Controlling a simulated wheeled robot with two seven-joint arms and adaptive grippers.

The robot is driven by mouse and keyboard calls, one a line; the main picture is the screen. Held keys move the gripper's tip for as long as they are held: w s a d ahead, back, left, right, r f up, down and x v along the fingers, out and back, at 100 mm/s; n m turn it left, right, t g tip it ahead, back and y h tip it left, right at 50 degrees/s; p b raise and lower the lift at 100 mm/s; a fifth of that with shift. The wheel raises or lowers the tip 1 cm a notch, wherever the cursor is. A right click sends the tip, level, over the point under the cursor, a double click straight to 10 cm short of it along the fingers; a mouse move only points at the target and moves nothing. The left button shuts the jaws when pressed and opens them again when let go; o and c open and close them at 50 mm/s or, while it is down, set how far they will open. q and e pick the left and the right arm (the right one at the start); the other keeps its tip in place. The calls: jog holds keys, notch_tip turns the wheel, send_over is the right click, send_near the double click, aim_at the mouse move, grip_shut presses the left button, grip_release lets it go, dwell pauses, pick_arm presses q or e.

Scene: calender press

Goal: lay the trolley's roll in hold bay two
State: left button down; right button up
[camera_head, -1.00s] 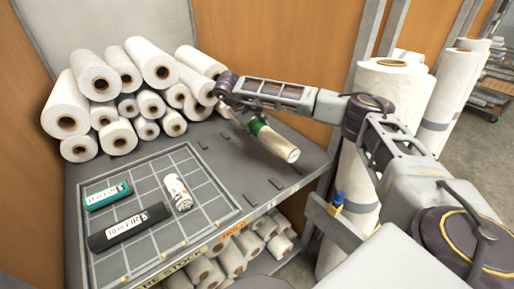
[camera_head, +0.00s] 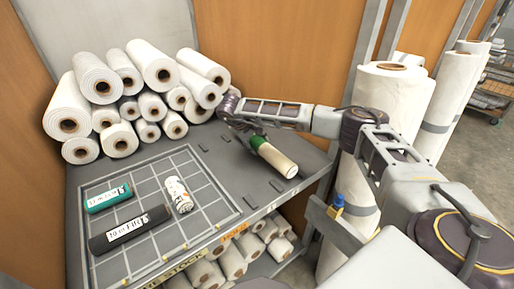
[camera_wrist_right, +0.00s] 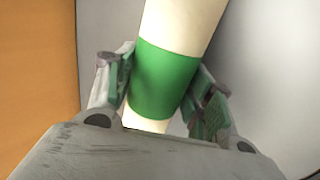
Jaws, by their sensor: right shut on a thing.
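The roll (camera_head: 277,159) is cream with a green band and lies roughly level over the grey shelf, right of the grid. My right gripper (camera_head: 257,143) is shut on it around the green band; the wrist view shows both fingers (camera_wrist_right: 165,92) on either side of the band (camera_wrist_right: 166,80). Whether the roll touches the shelf, I cannot tell. Small grey divider blocks (camera_head: 277,186) mark the hold area (camera_head: 232,172) beneath and left of the roll. An orange hold label (camera_head: 234,234) is on the shelf's front edge. My left gripper is not in view.
The grid tray (camera_head: 150,185) holds a teal roll (camera_head: 108,198), a black roll (camera_head: 130,230) and a white printed roll (camera_head: 179,194). Many white rolls (camera_head: 140,90) are stacked behind. Tall wrapped rolls (camera_head: 395,95) stand at right. More rolls lie on the lower shelf (camera_head: 232,262).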

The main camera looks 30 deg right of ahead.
notch_tip(320, 180, down, 2)
jog(key=shift+f, duration=0.1)
jog(key=shift+f, duration=0.1)
dwell(0.3)
jog(key=o, duration=1.3)
jog(key=shift+s, duration=0.1)
jog(key=v, duration=1.2)
jog(key=shift+b, duration=0.3)
jog(key=shift+r, duration=0.2)
